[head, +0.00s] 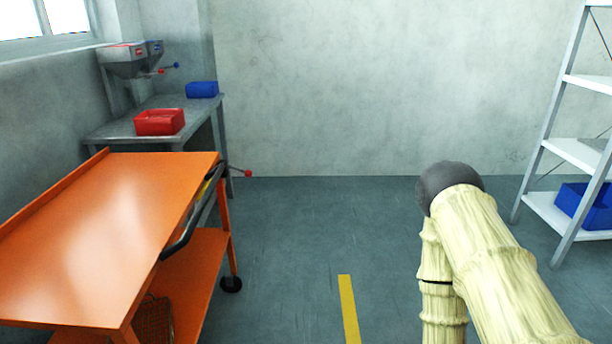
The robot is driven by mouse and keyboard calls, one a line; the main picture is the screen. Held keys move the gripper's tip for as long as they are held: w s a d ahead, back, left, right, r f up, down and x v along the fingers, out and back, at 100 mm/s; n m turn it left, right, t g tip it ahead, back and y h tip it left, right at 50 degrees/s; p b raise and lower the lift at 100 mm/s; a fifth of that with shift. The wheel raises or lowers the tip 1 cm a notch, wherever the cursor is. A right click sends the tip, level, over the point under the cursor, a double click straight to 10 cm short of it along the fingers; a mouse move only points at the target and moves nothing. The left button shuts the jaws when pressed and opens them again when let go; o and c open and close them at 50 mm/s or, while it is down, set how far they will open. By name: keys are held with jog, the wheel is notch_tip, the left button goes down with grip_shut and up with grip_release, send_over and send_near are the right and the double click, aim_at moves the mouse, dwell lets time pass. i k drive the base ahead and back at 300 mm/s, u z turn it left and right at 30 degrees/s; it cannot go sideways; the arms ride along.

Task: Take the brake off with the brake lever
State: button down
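The orange cart (110,190) stands at the left with its flat top bare. A thin lever with a red knob (248,173) sticks out to the right near the cart's far right corner; it looks like the brake lever. A small yellow-marked part (207,187) sits beside its base, behind the dark push handle (183,236). I cannot tell the brake's state. My arm is at the right, bent and well apart from the cart. My gripper is out of view below.
A grey bench (150,117) behind the cart holds a red bin (160,122), a blue bin (202,90) and hoppers (127,60) with small levers. A white shelf rack (580,154) with a blue bin (585,204) stands right. The floor between is clear, with a yellow stripe (348,308).

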aim_at(247, 173)
jog(key=z, duration=0.15)
jog(key=i, duration=1.3)
jog(key=u, duration=0.8)
